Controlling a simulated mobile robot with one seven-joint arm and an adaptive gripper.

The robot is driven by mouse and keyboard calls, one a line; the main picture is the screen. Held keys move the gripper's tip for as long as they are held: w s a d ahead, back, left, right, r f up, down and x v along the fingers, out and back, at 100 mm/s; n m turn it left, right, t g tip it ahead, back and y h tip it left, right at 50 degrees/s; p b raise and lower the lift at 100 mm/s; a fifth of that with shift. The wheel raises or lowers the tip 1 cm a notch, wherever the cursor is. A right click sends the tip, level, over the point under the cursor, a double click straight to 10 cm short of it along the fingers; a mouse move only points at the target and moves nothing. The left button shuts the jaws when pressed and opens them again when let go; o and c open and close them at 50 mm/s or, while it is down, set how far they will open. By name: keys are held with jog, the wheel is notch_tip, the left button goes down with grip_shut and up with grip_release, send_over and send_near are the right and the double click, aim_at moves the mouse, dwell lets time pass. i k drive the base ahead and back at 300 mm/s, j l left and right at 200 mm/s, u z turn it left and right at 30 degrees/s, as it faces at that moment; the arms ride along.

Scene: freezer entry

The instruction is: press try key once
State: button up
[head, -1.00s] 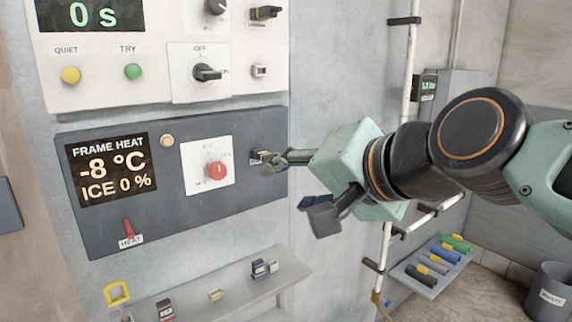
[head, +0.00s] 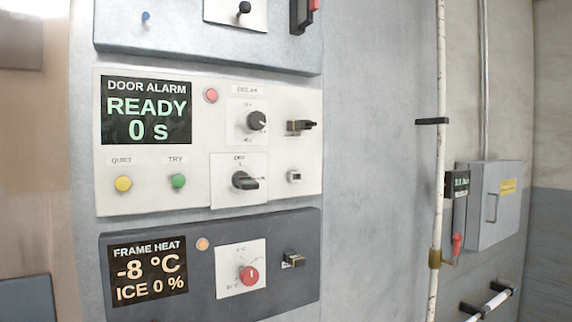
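The try key is a round green button (head: 178,181) under a small "TRY" label, low on the white door alarm panel (head: 205,202) in the head view. Its display (head: 147,111) reads "DOOR ALARM READY 0 s". A yellow button (head: 123,183) labelled "QUIET" sits to its left. A black rotary switch (head: 244,181) sits to its right. My gripper is not in view.
Below is the dark frame heat panel (head: 205,299) with a red knob (head: 249,275) and a display reading -8 °C, ICE 0 %. Knobs and a black key-like lever (head: 300,126) stick out of the panels. A white vertical pipe (head: 437,190) runs to the right.

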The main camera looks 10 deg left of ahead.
aim_at(178, 180)
jog(key=u, duration=1.25)
